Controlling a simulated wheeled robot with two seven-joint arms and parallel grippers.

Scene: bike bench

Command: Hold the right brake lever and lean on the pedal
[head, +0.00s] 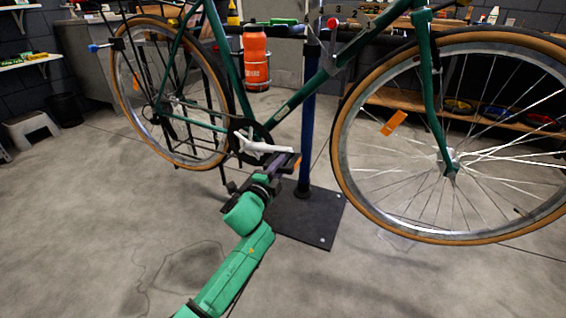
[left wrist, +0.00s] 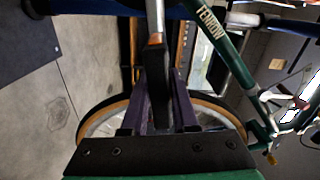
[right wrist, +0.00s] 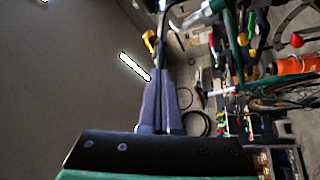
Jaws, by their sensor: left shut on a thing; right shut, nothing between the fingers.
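The green bike (head: 300,92) is held up off the floor. Its silver crank arm (head: 262,145) runs to a black pedal with an orange reflector. My left gripper (head: 284,160) is at that pedal, and its purple fingers are shut on it. The left wrist view shows the dark pedal (left wrist: 155,65) between the fingers. My right gripper (right wrist: 160,78) is shut and empty, outside the head view. A thin dark curved part and a pale bar (right wrist: 197,15) lie just beyond its fingertips; I cannot tell which part is the right brake lever, or whether the fingers touch it.
A blue stand post (head: 306,125) rises from a dark base plate (head: 318,222) behind my left arm. The front wheel (head: 352,195) is to the right. A step stool (head: 32,128) stands far left; the floor in front is clear.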

